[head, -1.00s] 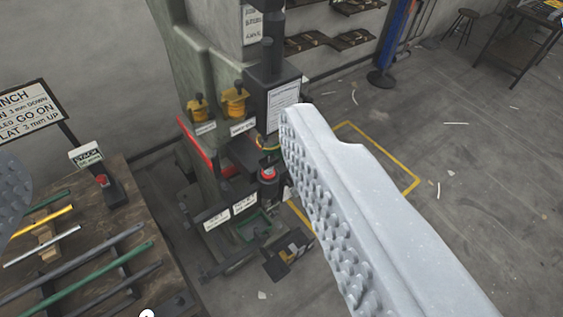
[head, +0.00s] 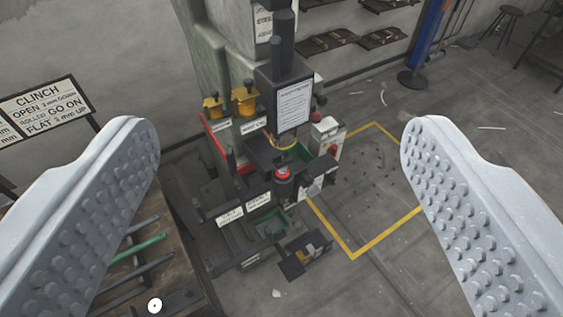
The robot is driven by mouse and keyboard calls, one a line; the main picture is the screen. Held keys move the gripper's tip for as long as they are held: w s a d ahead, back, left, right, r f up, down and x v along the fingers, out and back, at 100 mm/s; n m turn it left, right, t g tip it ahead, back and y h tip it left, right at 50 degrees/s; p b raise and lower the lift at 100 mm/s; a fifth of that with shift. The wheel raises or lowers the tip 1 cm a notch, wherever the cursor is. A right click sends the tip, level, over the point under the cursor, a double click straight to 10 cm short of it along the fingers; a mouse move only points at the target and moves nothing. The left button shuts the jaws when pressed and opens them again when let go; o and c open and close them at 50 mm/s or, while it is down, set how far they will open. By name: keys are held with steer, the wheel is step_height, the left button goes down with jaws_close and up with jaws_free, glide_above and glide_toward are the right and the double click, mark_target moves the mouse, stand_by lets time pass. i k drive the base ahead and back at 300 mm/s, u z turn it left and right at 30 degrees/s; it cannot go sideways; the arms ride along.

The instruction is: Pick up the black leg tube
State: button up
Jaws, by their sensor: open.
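My gripper (head: 280,128) is open and empty, its two pale studded fingers wide apart at the left and right of the head view. Several tubes lie on a wooden bench at the lower left, mostly hidden behind the left finger. A black tube (head: 141,275) shows its end part there, nearest the bottom of the picture. A green tube (head: 139,248) lies beside it, with another dark tube (head: 142,226) beyond. I cannot tell for sure which dark tube is the leg tube. No finger is seen touching a tube.
A rivet press (head: 285,60) with a red button and labelled trays stands in the middle. A CLINCH sign (head: 47,108) is at the left. A yellow floor outline (head: 385,236) lies right of the press. Open grey floor (head: 380,285) shows between the fingers at lower right.

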mark_target(150, 265)
steer(key=u, duration=1.3)
